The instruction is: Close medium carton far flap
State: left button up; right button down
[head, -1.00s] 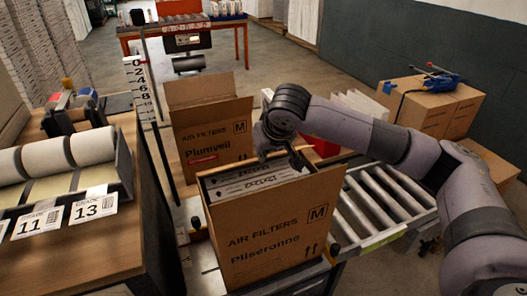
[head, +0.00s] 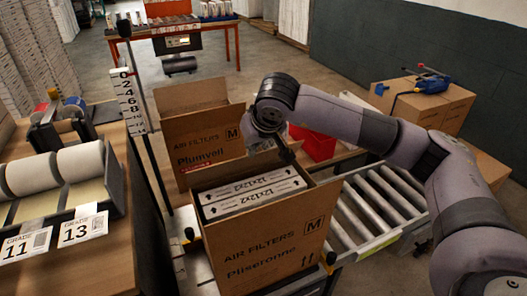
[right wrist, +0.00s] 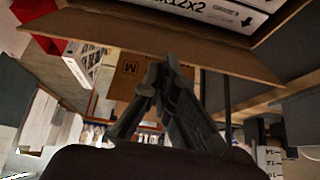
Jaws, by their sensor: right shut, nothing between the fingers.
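The medium carton (head: 262,245), brown and marked "AIR FILTERS Pliseronne" with an M, stands upright with its top open. White filters (head: 253,191) printed 12x12x2 fill it; one also shows at the top of the right wrist view (right wrist: 215,8). My right gripper (head: 287,156) is shut and empty at the carton's far right side. In the right wrist view a brown flap (right wrist: 150,42) stretches across between the filters and my right gripper (right wrist: 168,62), whose fingers are on its outer side. I cannot tell whether they touch it. My left gripper is not in view.
A second open carton marked Plumveil (head: 200,145) stands just behind. A roller conveyor (head: 375,205) runs to the right, with a red bin (head: 318,143) behind it. A wooden bench with rolls (head: 80,165) stands at left, beside a height scale post (head: 130,100).

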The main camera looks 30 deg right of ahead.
jog(key=s+r, duration=0.2)
jog(key=s, duration=0.6)
notch_tip(320, 180, up, 9)
jog(key=g+p, duration=0.4)
jog(key=p, duration=1)
send_over(248, 162)
jog(key=w, duration=0.2)
notch_tip(248, 162, down, 11)
jog(key=p, duration=0.5)
jog(key=shift+s+d, duration=0.1)
jog(key=shift+d, duration=0.05)
jog(key=shift+s+f+p, duration=0.2)
jog(key=shift+s+p, duration=0.1)
jog(key=shift+s, duration=0.25)
jog(key=shift+f, duration=0.1)
jog(key=shift+w, duration=0.1)
